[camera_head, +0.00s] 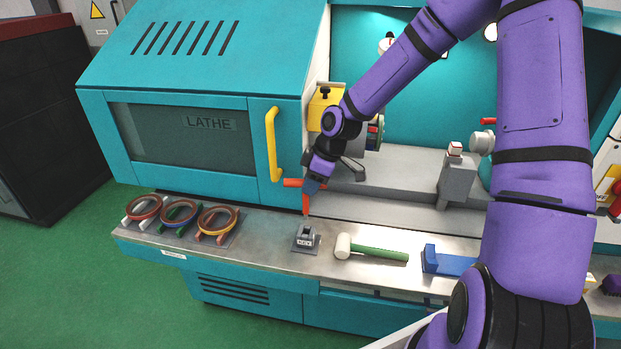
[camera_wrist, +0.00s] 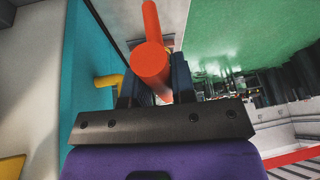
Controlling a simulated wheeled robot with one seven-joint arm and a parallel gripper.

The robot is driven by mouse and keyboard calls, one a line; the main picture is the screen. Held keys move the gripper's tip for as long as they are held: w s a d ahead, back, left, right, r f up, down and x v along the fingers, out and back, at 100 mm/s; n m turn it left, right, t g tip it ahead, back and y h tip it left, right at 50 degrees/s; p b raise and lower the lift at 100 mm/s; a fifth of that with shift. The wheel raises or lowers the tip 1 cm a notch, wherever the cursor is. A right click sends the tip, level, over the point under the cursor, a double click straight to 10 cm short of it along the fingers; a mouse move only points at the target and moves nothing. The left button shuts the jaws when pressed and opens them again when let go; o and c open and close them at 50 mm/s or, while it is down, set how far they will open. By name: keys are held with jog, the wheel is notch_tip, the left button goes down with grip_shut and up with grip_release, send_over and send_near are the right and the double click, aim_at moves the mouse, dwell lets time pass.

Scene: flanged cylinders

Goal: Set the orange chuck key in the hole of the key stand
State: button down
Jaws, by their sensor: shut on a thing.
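The orange chuck key (camera_head: 293,183) is held in my gripper (camera_head: 311,187), with its crossbar sideways and its shaft pointing down. In the wrist view the key (camera_wrist: 150,62) shows between the two dark fingers of my gripper (camera_wrist: 153,85), which are shut on it. The key stand (camera_head: 305,240) is a small dark grey block on a base plate with a label, on the lathe's front ledge. The key's lower end is just above the stand in the head view, apparently with a small gap. The hole itself cannot be made out.
A mallet with a green handle (camera_head: 375,252) lies right of the stand, and a blue holder (camera_head: 445,262) is farther right. Several ring-shaped tools (camera_head: 180,213) lie at the left of the ledge (camera_head: 262,250). The lathe door's yellow handle (camera_head: 273,145) is behind left.

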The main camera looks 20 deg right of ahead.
jog(key=shift+f, duration=4.9)
jog(key=c, duration=0.9)
grip_release()
jog(key=shift+o, duration=0.2)
jog(key=v, duration=1)
jog(key=shift+d+r, duration=0.2)
jog(key=shift+r, duration=0.15)
jog(key=shift+s+r, duration=0.1)
